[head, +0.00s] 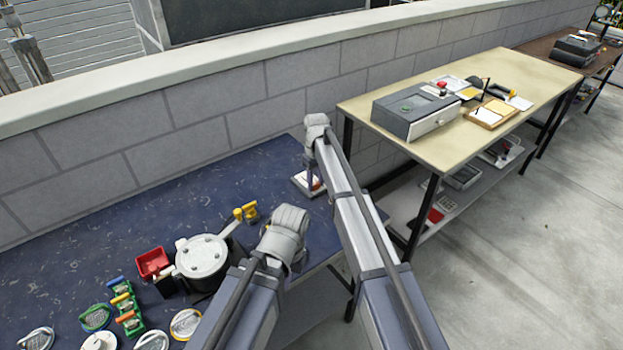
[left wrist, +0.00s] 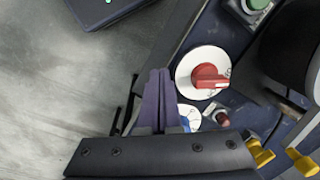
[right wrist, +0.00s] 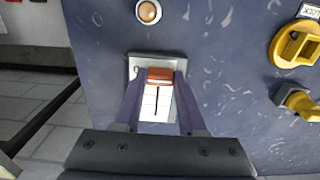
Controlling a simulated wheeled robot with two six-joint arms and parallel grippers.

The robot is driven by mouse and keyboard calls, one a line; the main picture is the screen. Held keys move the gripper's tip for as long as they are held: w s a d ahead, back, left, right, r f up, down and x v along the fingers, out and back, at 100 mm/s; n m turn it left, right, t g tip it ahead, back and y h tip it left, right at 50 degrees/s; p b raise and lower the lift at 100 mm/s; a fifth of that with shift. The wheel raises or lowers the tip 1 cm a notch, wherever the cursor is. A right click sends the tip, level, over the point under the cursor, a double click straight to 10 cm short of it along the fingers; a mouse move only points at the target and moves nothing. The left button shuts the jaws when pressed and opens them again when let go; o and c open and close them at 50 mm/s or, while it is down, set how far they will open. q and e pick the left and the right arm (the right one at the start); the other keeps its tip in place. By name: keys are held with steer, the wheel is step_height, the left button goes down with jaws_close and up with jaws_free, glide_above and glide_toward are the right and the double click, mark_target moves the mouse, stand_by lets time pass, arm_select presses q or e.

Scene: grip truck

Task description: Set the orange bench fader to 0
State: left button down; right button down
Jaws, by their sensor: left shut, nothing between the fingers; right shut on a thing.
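The orange bench fader (right wrist: 160,76) is a small orange knob on a white plate (right wrist: 154,112) with a dark slot, set on the blue speckled bench. The knob sits at the upper end of the slot in the right wrist view; no scale numbers are legible. My right gripper (right wrist: 161,74) is shut on the knob, one finger at each side. In the head view, the white plate (head: 301,188) shows partly behind my right gripper. My left gripper (left wrist: 158,76) is shut and empty, left of a red rotary switch (left wrist: 208,80). In the head view, its fingers are hidden behind its wrist.
A round orange-tan button (right wrist: 149,11) lies above the fader. A yellow handle (right wrist: 295,45) stands to the right. A lidded pot (head: 203,255), a red bin (head: 152,262) and several coloured-handled items crowd the bench's left. A beige table (head: 440,150) stands at right.

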mark_target(316, 185)
steer(key=shift+c, duration=2.4)
jaws_free()
steer(key=shift+s+d, duration=0.15)
steer(key=shift+s, duration=0.05)
steer(key=shift+r, duration=0.15)
step_height(316, 185, up, 8)
steer(key=p, duration=0.8)
steer(key=shift+f, duration=0.2)
